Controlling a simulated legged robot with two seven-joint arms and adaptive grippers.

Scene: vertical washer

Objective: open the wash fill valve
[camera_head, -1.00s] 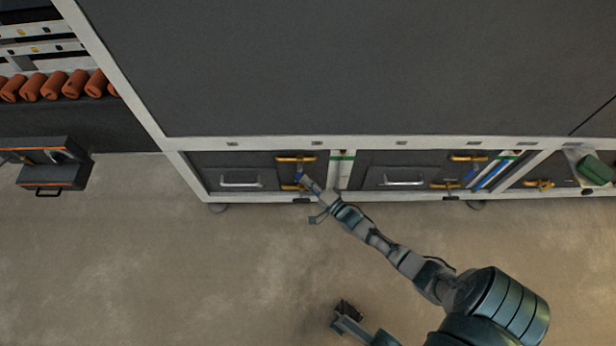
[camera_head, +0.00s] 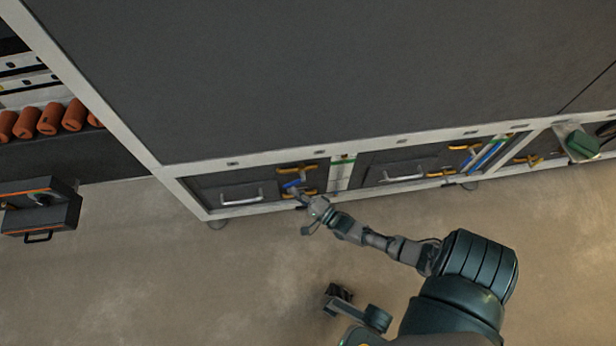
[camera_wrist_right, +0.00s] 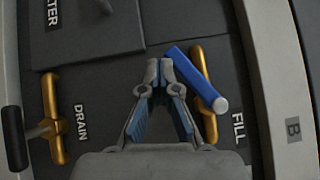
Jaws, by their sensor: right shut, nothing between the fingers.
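In the right wrist view the fill valve is a gold body (camera_wrist_right: 204,88) with a blue lever (camera_wrist_right: 195,80), beside the label FILL (camera_wrist_right: 239,129). The lever lies slanted across the gold body. My right gripper (camera_wrist_right: 160,70) is shut and empty, its tips just left of the lever's upper end; I cannot tell whether they touch it. In the head view my right gripper (camera_head: 297,194) is at the lower panel, near the blue lever (camera_head: 291,184). My left gripper (camera_head: 339,298) is low near my body, dark and too small to read.
A gold DRAIN valve (camera_wrist_right: 52,118) stands left of the fingers. The washer's lower frame rail (camera_head: 245,208) runs beneath the panel. A drawer handle (camera_head: 240,199) is to the left, and more valves (camera_head: 466,155) are to the right. The floor in front is clear.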

